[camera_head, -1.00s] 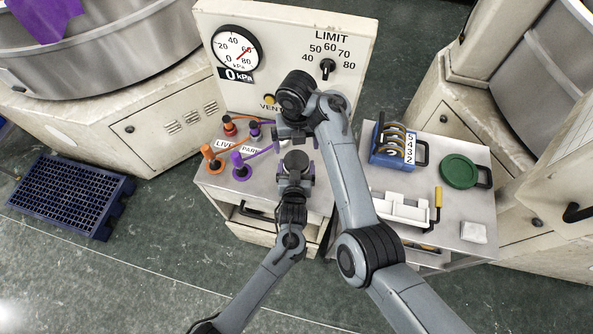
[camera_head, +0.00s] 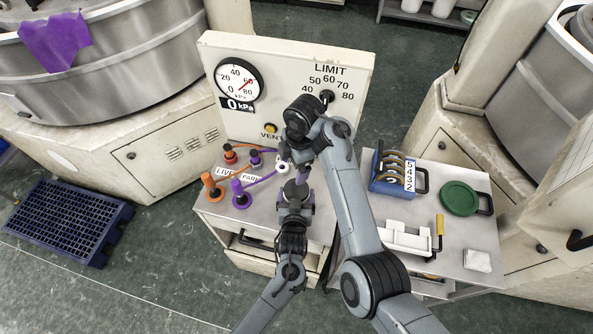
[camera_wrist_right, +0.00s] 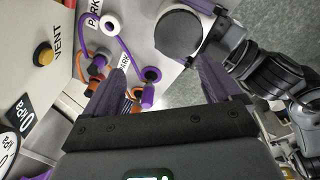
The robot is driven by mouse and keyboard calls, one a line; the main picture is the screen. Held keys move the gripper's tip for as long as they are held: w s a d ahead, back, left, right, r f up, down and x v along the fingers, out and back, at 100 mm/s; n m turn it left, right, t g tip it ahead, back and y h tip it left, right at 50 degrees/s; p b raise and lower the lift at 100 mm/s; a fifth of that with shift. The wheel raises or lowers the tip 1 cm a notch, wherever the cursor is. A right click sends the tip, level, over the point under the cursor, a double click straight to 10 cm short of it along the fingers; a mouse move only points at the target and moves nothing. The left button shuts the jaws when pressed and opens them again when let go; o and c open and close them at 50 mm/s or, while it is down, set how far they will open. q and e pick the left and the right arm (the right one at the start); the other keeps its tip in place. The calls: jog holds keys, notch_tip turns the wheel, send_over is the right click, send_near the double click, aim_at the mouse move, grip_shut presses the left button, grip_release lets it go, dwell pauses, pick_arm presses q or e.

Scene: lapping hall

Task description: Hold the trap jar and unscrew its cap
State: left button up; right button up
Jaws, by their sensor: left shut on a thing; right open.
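What seems to be the trap jar (camera_head: 296,189), seen by its dark round cap, is in my left gripper (camera_head: 303,180) above the bench's front edge. In the right wrist view the dark cap (camera_wrist_right: 180,33) has a pale rim below it. Most of the jar's body is hidden. My left gripper is shut on it. My right gripper (camera_wrist_right: 167,80) is open and empty. Its purple fingers are spread, with the cap up ahead and beyond the fingertips. In the head view my right forearm hides much of it.
The bench has orange plugs (camera_head: 209,184), purple plugs (camera_head: 240,193) and hoses close by. A white ringed port (camera_head: 283,167) is beside the grippers. The gauge panel (camera_head: 345,65) stands behind. A cart at right holds a blue block (camera_head: 386,178) and green disc (camera_head: 459,198).

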aim_at(296, 189)
jog(key=m, duration=2.2)
jog(key=shift+s+d+f, duration=0.1)
jog(key=shift+s+f, duration=0.05)
jog(key=shift+s, duration=0.05)
jog(key=m, duration=0.3)
jog(key=shift+s+d+f+h, duration=0.1)
jog(key=shift+s+f+h, duration=0.05)
jog(key=shift+s+h, duration=0.25)
jog(key=m, duration=0.3)
jog(key=s+m, duration=0.1)
jog(key=m, duration=0.1)
jog(key=shift+d+f+h, duration=0.15)
jog(key=shift+f+h, duration=0.1)
jog(key=shift+h, duration=0.05)
jog(key=shift+f, duration=3.95)
